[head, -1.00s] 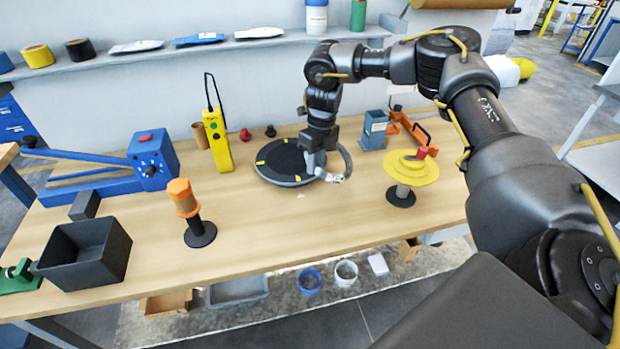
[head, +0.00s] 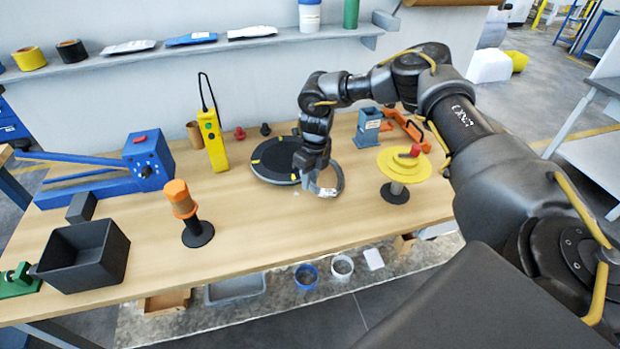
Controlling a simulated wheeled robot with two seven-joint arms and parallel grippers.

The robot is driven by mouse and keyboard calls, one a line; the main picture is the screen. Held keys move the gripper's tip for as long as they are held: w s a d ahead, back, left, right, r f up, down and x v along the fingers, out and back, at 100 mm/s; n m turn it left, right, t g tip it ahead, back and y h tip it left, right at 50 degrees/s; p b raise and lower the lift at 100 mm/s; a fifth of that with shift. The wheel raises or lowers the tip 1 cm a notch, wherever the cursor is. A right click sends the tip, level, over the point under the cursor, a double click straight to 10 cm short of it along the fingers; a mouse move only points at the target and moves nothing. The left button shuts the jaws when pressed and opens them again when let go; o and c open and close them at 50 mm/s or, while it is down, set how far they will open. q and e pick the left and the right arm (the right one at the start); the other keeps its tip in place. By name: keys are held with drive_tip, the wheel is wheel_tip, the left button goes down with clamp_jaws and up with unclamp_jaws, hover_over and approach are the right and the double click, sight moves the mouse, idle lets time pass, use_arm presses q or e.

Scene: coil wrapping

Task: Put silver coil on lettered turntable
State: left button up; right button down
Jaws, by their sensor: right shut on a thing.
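The silver coil (head: 340,180) is a grey ring, partly hidden behind my right gripper. My right gripper (head: 309,186) points down and is shut on the coil's left side. The coil is at the right edge of the black turntable (head: 268,158), which has yellow marks on its top. Lettering on the turntable is too small to read. I cannot tell whether the coil touches the turntable or the table. My left gripper is not in view.
A yellow disc stand (head: 388,162) with a red knob is right of the coil. A blue-grey block (head: 366,130) and an orange tool (head: 412,130) are behind it. A yellow controller (head: 213,142) stands left of the turntable. The front middle of the table is clear.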

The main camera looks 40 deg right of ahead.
drive_tip(key=shift+f, duration=0.1)
drive_tip(key=c, duration=1.3)
unclamp_jaws()
drive_tip(key=shift+o, duration=0.2)
